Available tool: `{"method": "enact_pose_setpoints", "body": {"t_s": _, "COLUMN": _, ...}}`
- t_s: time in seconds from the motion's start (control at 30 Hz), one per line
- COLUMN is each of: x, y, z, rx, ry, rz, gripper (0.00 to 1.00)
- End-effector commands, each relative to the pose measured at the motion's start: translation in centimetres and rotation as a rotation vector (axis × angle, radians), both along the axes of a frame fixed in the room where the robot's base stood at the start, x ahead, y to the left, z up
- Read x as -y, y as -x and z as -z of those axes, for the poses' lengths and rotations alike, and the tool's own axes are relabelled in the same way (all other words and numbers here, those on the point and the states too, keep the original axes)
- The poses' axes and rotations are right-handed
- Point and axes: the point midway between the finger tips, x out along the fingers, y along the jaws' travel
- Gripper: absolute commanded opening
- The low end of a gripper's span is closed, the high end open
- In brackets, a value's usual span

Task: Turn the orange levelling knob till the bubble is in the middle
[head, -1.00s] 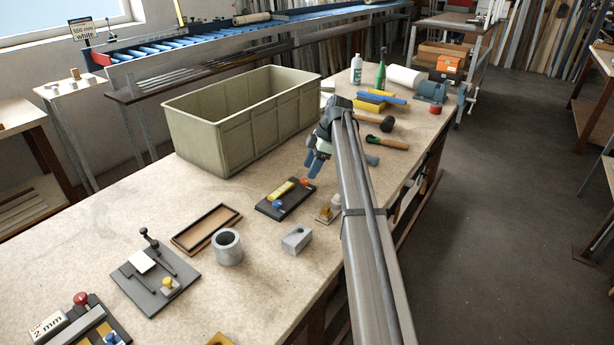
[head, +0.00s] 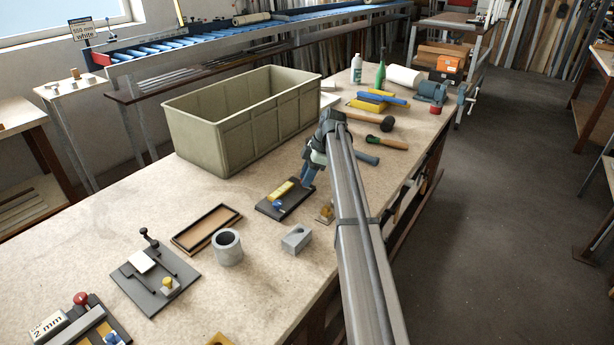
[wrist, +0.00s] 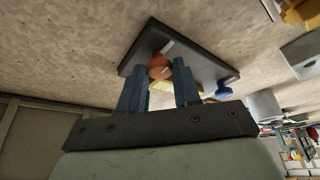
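The dark levelling plate (head: 270,210) lies on the bench; it also shows in the wrist view (wrist: 200,62). The orange knob (wrist: 158,67) is at one end of it, between my fingertips in the picture; the head view hides it behind my gripper. A blue knob (head: 278,205) is at the other end, also in the wrist view (wrist: 224,91). A yellow level (head: 283,190) lies between; the wrist view shows only a sliver of it. I cannot make out the bubble. My gripper (head: 308,178) points down over the orange knob, fingers apart; I see no clear grip on it.
A large olive bin (head: 240,125) stands behind the plate. A wooden tray (head: 207,228), a grey cylinder (head: 228,247) and a grey block (head: 296,238) lie nearer. A small yellow-topped piece (head: 326,213) sits close by on the right, beside my arm. A mallet (head: 385,123) lies farther back.

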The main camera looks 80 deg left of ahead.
Motion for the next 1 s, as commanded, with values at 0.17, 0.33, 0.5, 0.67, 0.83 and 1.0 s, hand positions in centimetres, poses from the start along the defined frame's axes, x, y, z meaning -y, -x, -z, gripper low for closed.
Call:
{"method": "enact_pose_setpoints", "body": {"t_s": 0.17, "x": -0.01, "y": -0.01, "z": -0.02, "rx": 0.000, "ry": 0.000, "rz": 0.000, "gripper": 0.14}}
{"method": "enact_pose_setpoints", "body": {"t_s": 0.33, "x": -0.01, "y": -0.01, "z": -0.02, "rx": 0.000, "ry": 0.000, "rz": 0.000, "gripper": 0.01}}
{"method": "enact_pose_setpoints", "body": {"t_s": 0.5, "x": 0.04, "y": -0.01, "z": -0.02, "rx": 0.000, "ry": 0.000, "rz": 0.013, "gripper": 0.01}}
{"method": "enact_pose_setpoints", "body": {"t_s": 0.67, "x": 0.17, "y": -0.01, "z": -0.02, "rx": 0.000, "ry": 0.001, "rz": 0.061, "gripper": 0.01}}
{"method": "enact_pose_setpoints", "body": {"t_s": 0.83, "x": 0.34, "y": 0.02, "z": -0.03, "rx": 0.000, "ry": -0.001, "rz": 0.168, "gripper": 0.01}}
{"method": "enact_pose_setpoints", "body": {"t_s": 1.0, "x": 0.52, "y": 0.06, "z": -0.03, "rx": 0.000, "ry": -0.001, "rz": 0.316, "gripper": 0.01}}
